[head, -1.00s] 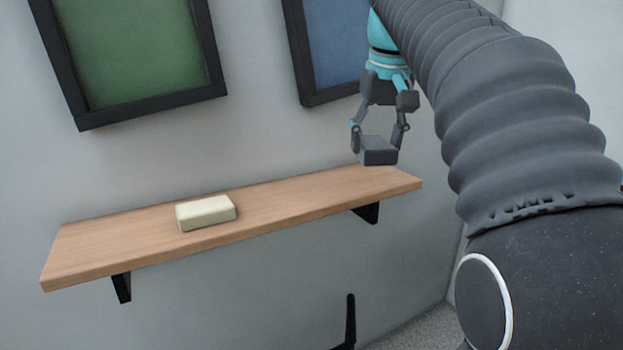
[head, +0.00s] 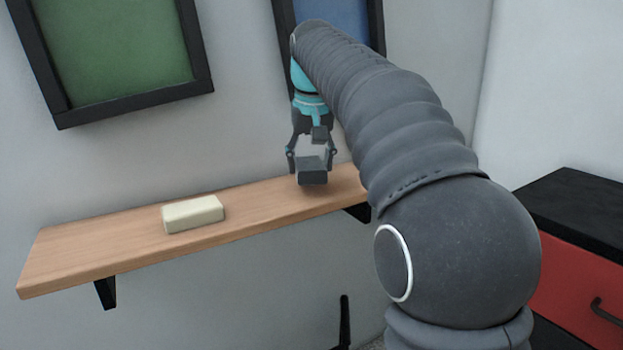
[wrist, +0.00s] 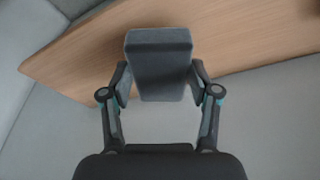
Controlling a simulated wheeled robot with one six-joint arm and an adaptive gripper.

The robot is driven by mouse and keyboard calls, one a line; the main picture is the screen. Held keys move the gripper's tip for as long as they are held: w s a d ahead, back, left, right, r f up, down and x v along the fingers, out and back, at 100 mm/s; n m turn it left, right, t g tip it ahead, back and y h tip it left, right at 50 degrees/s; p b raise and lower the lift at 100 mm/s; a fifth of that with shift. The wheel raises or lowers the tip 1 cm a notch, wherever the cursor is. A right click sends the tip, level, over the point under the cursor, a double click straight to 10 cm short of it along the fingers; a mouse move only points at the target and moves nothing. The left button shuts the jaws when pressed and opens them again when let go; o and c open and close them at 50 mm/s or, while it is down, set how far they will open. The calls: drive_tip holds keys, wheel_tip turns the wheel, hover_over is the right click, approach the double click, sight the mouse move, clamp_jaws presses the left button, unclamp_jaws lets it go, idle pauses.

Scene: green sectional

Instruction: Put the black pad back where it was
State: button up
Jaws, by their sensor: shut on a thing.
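My gripper (head: 312,168) is shut on the black pad (head: 312,176), a small dark grey block, over the right part of the wooden shelf (head: 250,207). In the wrist view the pad (wrist: 160,68) sits between both fingers of my gripper (wrist: 160,88), with the shelf (wrist: 240,35) behind it. The pad looks just above the shelf surface; I cannot tell if it touches. The shelf is on the wall, and my arm covers its right end in the head view.
A cream block (head: 193,214) lies on the shelf left of the pad. A green framed picture (head: 125,50) and a blue one (head: 340,22) hang above. A black-topped cabinet (head: 580,215) with a red drawer (head: 575,290) stands at right. The shelf between block and pad is clear.

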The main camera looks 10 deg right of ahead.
sight(311, 167)
wheel_tip(311, 167, down, 4)
drive_tip(key=shift+r+b, duration=0.25)
drive_tip(key=shift+b, duration=0.2)
drive_tip(key=o, duration=1.5)
drive_tip(key=shift+o, duration=0.2)
drive_tip(key=p+v, duration=0.3)
drive_tip(key=v, duration=0.9)
drive_tip(key=shift+p, duration=0.3)
drive_tip(key=shift+s, duration=0.1)
drive_tip(key=s+f+t, duration=0.2)
drive_tip(key=s+f, duration=2.4)
drive_tip(key=f, duration=0.1)
drive_tip(key=shift+d+f+n+t, duration=0.3)
drive_tip(key=shift+d+f+n, duration=0.05)
drive_tip(key=shift+d+n, duration=0.05)
